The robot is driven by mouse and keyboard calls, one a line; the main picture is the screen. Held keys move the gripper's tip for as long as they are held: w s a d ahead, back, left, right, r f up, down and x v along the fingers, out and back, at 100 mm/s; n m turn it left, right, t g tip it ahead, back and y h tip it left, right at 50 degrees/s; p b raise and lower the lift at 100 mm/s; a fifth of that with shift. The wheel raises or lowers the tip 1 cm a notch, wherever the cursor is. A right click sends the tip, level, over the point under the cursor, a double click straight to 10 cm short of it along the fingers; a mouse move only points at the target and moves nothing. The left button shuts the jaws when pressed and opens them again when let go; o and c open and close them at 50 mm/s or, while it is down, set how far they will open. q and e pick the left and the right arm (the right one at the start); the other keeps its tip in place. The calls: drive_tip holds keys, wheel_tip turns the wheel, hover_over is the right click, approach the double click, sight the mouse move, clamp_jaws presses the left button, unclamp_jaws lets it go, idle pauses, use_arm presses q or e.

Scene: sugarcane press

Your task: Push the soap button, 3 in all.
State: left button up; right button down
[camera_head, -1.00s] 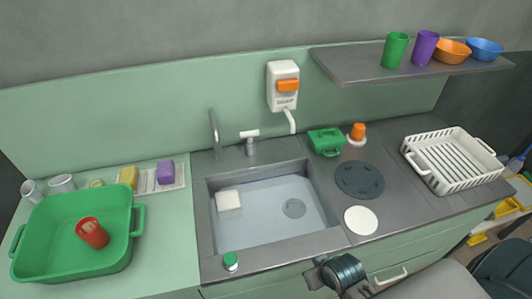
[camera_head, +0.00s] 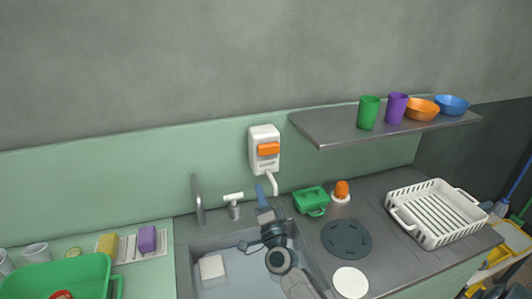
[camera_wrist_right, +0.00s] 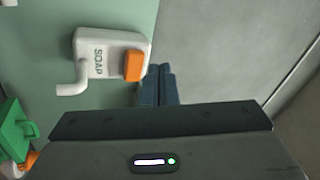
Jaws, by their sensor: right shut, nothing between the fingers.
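The white soap dispenser (camera_head: 264,140) is fixed to the green wall panel above the sink. Its orange button (camera_head: 268,149) faces out, and a curved white spout hangs below. In the right wrist view the dispenser (camera_wrist_right: 100,52) lies on its side with the word SOAP, and the orange button (camera_wrist_right: 133,66) is just left of the fingertips. My right gripper (camera_head: 262,190) is shut and empty, with its blue fingers pointing up, below the button and beside the spout. The fingertips (camera_wrist_right: 158,70) look close to the button, but I cannot tell whether they touch. My left gripper is not in view.
The sink (camera_head: 225,283) is below my right arm, with a tap (camera_head: 233,205) to the left. A green box (camera_head: 311,200) and an orange-topped item (camera_head: 341,190) stand to the right. A grey shelf (camera_head: 330,132) with cups and bowls juts out at upper right.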

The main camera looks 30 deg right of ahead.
sight(274, 147)
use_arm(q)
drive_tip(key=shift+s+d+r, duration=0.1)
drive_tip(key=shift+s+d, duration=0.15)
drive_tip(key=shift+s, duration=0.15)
use_arm(e)
drive_tip(key=w+d+r+m+g+h, duration=0.2)
drive_tip(key=d+m+g+h, duration=0.3)
drive_tip(key=m, duration=0.8)
drive_tip(key=d+h, duration=0.3)
drive_tip(key=h, duration=0.2)
drive_tip(key=shift+d+r+g+h, duration=0.15)
drive_tip(key=shift+d+g+h, duration=0.1)
drive_tip(key=shift+g+h, duration=0.15)
drive_tip(key=shift+w, duration=0.2)
